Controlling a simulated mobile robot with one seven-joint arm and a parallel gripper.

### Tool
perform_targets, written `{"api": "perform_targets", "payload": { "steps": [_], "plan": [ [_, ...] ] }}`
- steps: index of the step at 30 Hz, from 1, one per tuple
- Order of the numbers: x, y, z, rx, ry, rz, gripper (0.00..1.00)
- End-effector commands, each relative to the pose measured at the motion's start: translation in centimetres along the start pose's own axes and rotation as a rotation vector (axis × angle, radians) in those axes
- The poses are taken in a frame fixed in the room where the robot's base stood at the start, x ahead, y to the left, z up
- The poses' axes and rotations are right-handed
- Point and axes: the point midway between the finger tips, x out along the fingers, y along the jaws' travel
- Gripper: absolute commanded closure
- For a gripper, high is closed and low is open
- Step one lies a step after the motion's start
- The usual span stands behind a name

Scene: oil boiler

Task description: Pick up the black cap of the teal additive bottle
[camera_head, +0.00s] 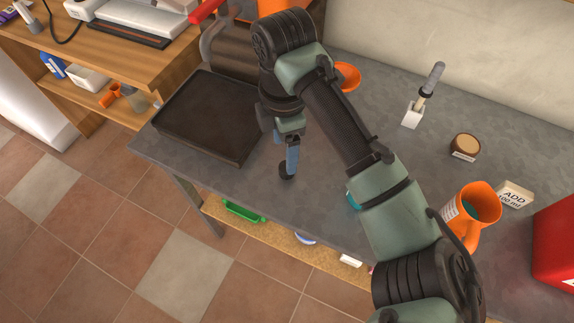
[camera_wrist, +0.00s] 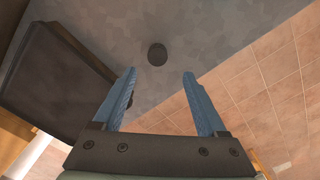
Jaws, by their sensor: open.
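The small round black cap (camera_wrist: 157,54) lies on the grey worktop, between and beyond my fingertips in the wrist view. In the head view the dark cap (camera_head: 286,171) shows just below my blue fingers. My gripper (camera_head: 291,150) points down near the worktop's front edge, right of the black tray. Its two blue fingers are apart and empty in the wrist view (camera_wrist: 160,76). A sliver of teal (camera_head: 352,199) shows behind my forearm; it may be the additive bottle, but most of it is hidden.
A black tray (camera_head: 200,117) stands left of my gripper. An orange jug (camera_head: 478,202) with teal inside, a card reading "ADD 100 ml" (camera_head: 514,195), a round brown-topped tub (camera_head: 465,147) and a red container (camera_head: 556,245) stand right. The worktop around the cap is clear.

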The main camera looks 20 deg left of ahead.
Motion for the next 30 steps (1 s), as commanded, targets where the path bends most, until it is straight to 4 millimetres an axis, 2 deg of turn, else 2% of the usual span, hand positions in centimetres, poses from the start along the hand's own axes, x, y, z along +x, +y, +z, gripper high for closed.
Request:
{"api": "perform_targets", "payload": {
  "steps": [3, 10, 18, 21, 28, 30],
  "plan": [
    [1.9, 0.0, 0.1, 0.003, 0.000, -0.001, 0.25],
    [3.5, 0.1, 0.1, 0.002, 0.000, 0.002, 0.25],
    [7.3, 0.4, 0.6, 0.003, 0.000, 0.002, 0.25],
    [8.0, 0.4, 0.6, 0.002, -0.001, 0.004, 0.25],
    [8.0, 0.4, 0.6, 0.002, -0.001, 0.005, 0.25],
    [8.0, 0.4, 0.6, 0.002, -0.001, 0.005, 0.38]
  ]
}}
